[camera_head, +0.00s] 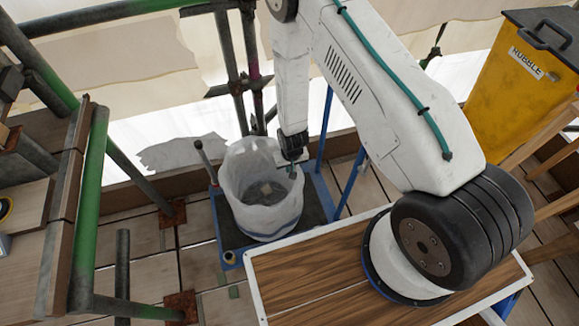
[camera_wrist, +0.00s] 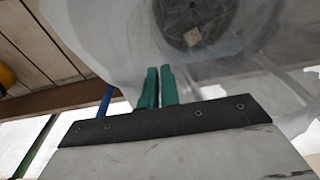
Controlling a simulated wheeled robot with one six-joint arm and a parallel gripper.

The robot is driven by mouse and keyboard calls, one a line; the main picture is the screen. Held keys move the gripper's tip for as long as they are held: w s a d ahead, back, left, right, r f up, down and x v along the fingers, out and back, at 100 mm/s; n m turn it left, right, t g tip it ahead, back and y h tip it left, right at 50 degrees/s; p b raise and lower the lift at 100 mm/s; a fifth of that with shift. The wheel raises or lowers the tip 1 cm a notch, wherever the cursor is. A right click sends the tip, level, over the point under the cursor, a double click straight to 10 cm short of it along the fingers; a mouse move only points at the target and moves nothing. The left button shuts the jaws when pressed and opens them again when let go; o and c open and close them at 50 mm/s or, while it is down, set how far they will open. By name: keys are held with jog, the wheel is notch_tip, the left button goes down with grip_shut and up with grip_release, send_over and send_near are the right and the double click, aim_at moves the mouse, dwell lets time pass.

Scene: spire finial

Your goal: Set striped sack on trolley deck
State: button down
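The striped sack (camera_head: 262,213) is white, open-topped and upright, with a blue band near its bottom. It stands on or just over the dark trolley deck (camera_head: 234,240); I cannot tell whether its base touches. Grey contents show inside it, also in the wrist view (camera_wrist: 195,15). My gripper (camera_head: 290,170) is at the sack's right rim. In the wrist view its green fingers (camera_wrist: 159,86) are nearly together, with the pale sack wall at their tips, so they look shut on the rim. The exact pinch is partly hidden.
The wood-topped table (camera_head: 300,275) stands in front, carrying my arm's base. A yellow rubble bin (camera_head: 510,85) is at the right. Green scaffold rails (camera_head: 88,210) stand at the left. A lever with a red grip (camera_head: 211,172) rises beside the sack.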

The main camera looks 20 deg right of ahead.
jog(key=shift+f, duration=0.1)
jog(key=c, duration=1.6)
grip_release()
jog(key=r, duration=0.4)
jog(key=s+r, duration=0.1)
jog(key=r, duration=0.7)
jog(key=shift+s, duration=0.2)
jog(key=shift+w+r, duration=0.1)
jog(key=shift+r, duration=0.3)
jog(key=s+d+r+y, duration=0.1)
jog(key=s+r, duration=0.1)
jog(key=r, duration=1.3)
jog(key=s+d+r, duration=0.2)
jog(key=r, duration=1.3)
jog(key=shift+h, duration=0.5)
jog(key=s+d+r, duration=0.1)
jog(key=s+r, duration=0.4)
jog(key=s, duration=0.2)
jog(key=s+d+r, duration=0.2)
jog(key=s+r, duration=0.3)
jog(key=s, duration=0.2)
jog(key=s+d+r, duration=0.2)
jog(key=s+r, duration=0.3)
jog(key=s, duration=0.2)
jog(key=shift+s+r, duration=0.1)
jog(key=shift+r, duration=0.3)
